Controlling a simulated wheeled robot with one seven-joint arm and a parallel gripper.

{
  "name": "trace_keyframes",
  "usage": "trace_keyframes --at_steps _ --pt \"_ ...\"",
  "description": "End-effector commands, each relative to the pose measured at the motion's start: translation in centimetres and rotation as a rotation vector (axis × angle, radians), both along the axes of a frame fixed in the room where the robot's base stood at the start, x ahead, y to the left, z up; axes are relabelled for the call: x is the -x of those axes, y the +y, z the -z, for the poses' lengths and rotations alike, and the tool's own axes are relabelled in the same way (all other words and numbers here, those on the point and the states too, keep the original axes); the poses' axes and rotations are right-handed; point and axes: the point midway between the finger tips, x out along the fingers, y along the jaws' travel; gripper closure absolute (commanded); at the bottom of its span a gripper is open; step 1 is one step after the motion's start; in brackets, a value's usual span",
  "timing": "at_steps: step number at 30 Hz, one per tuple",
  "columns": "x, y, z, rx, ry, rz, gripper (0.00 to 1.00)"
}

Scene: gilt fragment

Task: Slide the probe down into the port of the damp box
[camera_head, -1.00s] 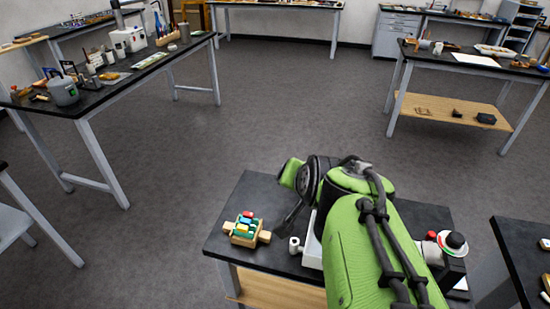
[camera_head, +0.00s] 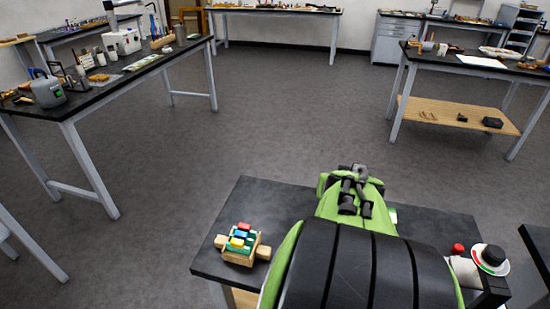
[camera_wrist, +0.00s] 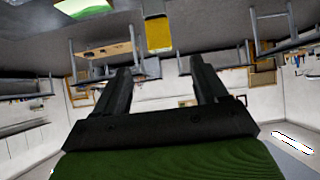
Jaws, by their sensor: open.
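My gripper (camera_wrist: 160,65) shows in the wrist view with its two dark fingers wide apart and nothing between them. In the head view my green and black arm covers the middle of the near table and hides the gripper. I cannot make out the probe or the port in either view. No thing is clearly the damp box.
On the near table (camera_head: 213,262), a wooden tray of coloured blocks (camera_head: 240,246) sits at left. A round black-and-white item (camera_head: 490,259) and a red knob (camera_head: 458,249) are at right. Open floor (camera_head: 290,120) lies between the benches. A yellow block-like thing (camera_wrist: 159,34) shows beyond the fingers.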

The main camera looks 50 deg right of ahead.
Motion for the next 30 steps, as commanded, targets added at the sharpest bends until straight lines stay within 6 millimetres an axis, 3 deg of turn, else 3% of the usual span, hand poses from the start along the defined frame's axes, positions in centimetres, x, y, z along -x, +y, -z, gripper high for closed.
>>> trace_keyframes --at_steps 1,4,18,26,30 --pt "-0.4 -0.9 1.3 -0.006 0.003 0.001 0.28" --pt "-1.3 -2.7 2.7 -0.005 0.002 0.001 0.28" --pt "-3.9 -8.1 6.9 -0.004 0.000 -0.001 0.28" --pt "-4.1 -8.4 7.0 0.000 -0.002 0.000 0.28" --pt "-4.1 -8.4 7.0 -0.001 -0.002 -0.001 0.49"
